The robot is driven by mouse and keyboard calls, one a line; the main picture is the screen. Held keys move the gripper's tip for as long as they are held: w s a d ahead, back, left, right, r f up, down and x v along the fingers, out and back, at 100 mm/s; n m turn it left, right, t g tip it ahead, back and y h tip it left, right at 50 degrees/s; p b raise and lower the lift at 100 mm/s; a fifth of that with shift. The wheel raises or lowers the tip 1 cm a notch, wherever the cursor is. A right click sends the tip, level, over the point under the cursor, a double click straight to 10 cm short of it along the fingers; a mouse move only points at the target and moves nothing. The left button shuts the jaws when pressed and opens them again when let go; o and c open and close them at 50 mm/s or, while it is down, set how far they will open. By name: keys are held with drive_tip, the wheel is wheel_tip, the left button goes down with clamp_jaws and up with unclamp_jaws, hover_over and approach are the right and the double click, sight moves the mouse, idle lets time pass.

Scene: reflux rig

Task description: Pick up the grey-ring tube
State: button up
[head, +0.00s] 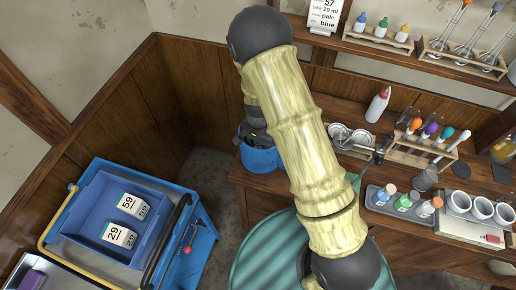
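I cannot pick out a tube with a grey ring for certain. A wooden rack (408,155) on the bench at right holds tubes or flasks with orange (415,124), purple (431,129) and teal (447,133) tops. Their lower parts are partly hidden. A second rack (462,60) on the upper shelf holds several long slim items, with one orange and one grey-blue end.
A blue tray (76,218) with number cards stands on a cart at left. The bench holds a white squeeze bottle (378,104), a metal clamp (378,155), a tray of capped bottles (404,203) and several white cups (482,208). A teal round surface (262,262) lies below.

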drive_tip(key=shift+f, duration=0.2)
idle(0.4)
drive_tip(key=c, duration=0.9)
drive_tip(key=shift+r, duration=0.1)
wheel_tip(320, 180, up, 10)
drive_tip(key=shift+f+b, duration=0.1)
drive_tip(key=shift+b, duration=1.05)
